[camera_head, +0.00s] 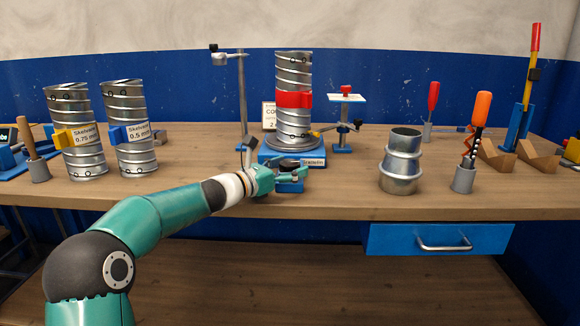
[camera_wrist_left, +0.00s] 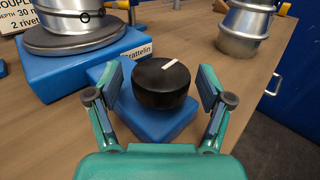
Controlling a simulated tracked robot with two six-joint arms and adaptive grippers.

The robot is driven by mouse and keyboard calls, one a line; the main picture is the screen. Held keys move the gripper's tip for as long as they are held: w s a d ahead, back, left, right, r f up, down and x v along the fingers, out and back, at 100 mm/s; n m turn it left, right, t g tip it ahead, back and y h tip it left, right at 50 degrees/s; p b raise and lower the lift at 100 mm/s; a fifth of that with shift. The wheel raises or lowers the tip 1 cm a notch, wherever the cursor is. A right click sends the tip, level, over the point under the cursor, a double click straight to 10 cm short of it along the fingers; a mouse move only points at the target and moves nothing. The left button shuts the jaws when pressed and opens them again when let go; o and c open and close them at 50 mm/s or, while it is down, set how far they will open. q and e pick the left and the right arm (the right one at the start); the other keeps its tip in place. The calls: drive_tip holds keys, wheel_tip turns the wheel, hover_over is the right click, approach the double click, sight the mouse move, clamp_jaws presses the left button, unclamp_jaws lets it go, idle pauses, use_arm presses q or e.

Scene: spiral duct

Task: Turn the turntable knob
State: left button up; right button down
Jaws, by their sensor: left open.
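The turntable knob (camera_wrist_left: 165,84) is a black round knob with a white mark on top, on a blue base (camera_wrist_left: 150,122). My left gripper (camera_wrist_left: 163,93) is open, with one finger on each side of the knob and a gap visible on both sides. In the head view my left gripper (camera_head: 303,176) is at the front of the turntable (camera_head: 292,158), and it hides the knob there. The turntable is a blue block with a round grey plate, carrying an upright spiral duct (camera_head: 294,75) with a red clamp. My right gripper is not in view.
Two spiral ducts with labels (camera_head: 76,140) (camera_head: 133,130) stand at the left. A metal coupling (camera_head: 402,160) stands to the right of the turntable. A stand with a rod (camera_head: 243,100) rises behind my gripper. A blue drawer (camera_head: 440,239) hangs below the bench edge.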

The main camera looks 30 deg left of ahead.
use_arm(q)
drive_tip(key=shift+w, duration=0.15)
drive_tip(key=shift+c, duration=0.4)
